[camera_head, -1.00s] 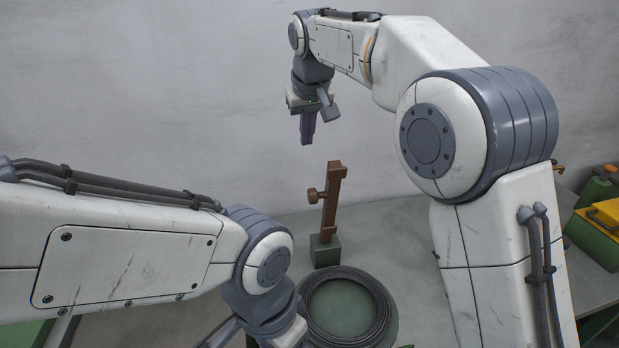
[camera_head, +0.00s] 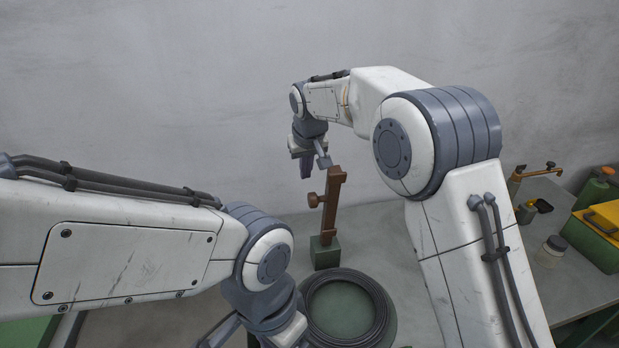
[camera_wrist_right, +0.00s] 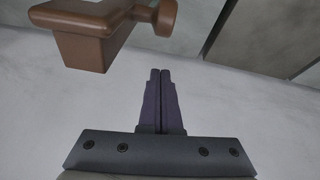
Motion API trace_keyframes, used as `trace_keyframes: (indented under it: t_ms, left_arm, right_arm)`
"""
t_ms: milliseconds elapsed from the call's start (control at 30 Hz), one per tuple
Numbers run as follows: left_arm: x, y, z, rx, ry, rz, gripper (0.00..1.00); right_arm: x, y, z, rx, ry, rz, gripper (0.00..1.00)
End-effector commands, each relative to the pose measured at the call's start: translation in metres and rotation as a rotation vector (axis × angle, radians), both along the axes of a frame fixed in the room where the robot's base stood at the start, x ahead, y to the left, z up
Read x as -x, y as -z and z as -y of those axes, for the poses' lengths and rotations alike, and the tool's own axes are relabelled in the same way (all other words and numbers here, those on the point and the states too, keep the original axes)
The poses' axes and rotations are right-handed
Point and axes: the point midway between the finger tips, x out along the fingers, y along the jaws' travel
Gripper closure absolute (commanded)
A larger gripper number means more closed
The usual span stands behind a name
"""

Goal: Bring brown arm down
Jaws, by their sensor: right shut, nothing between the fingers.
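The brown arm (camera_head: 331,205) stands nearly upright on a green base (camera_head: 325,253) on the table, with a round knob on its left side. In the right wrist view the brown arm's end (camera_wrist_right: 85,50) and its knob (camera_wrist_right: 163,16) show at the top left, close to the fingers but apart from them. My right gripper (camera_head: 306,170) is beyond and left of the arm's top in the head view, fingers shut and empty. Its purple fingers (camera_wrist_right: 160,75) are together in the wrist view. My left arm comes in at lower left; its fingertips are out of the picture.
A coil of dark cable (camera_head: 385,310) lies in front of the green base. At the right are a green and yellow box (camera_head: 598,238), a small jar (camera_head: 553,246) and another brown-topped device (camera_head: 517,180). A plain grey wall is behind.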

Motion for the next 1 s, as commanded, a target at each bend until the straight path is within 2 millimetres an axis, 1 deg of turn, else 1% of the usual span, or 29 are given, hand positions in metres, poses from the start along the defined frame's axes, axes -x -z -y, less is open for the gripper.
trace_keyframes:
  t_ms: [33,100,333,800,1000]
  left_arm:
    - [0.000,-0.001,0.000,0.000,0.000,0.000,0.25]
    - [0.000,-0.002,0.000,-0.001,0.000,-0.001,0.25]
    - [0.000,-0.005,0.000,-0.001,0.000,-0.001,0.25]
    - [0.000,-0.005,0.000,-0.001,0.000,-0.001,0.25]
    - [0.000,0.006,0.000,-0.001,0.000,-0.001,0.25]
  right_arm:
    - [0.006,-0.001,0.002,-0.001,0.000,0.004,1.00]
    - [0.011,0.004,0.004,-0.002,0.000,0.005,1.00]
    - [0.024,0.014,0.009,-0.001,-0.001,0.005,1.00]
    - [0.026,0.017,0.010,-0.003,-0.002,0.006,1.00]
    - [0.028,0.020,-0.001,-0.009,-0.017,0.027,1.00]
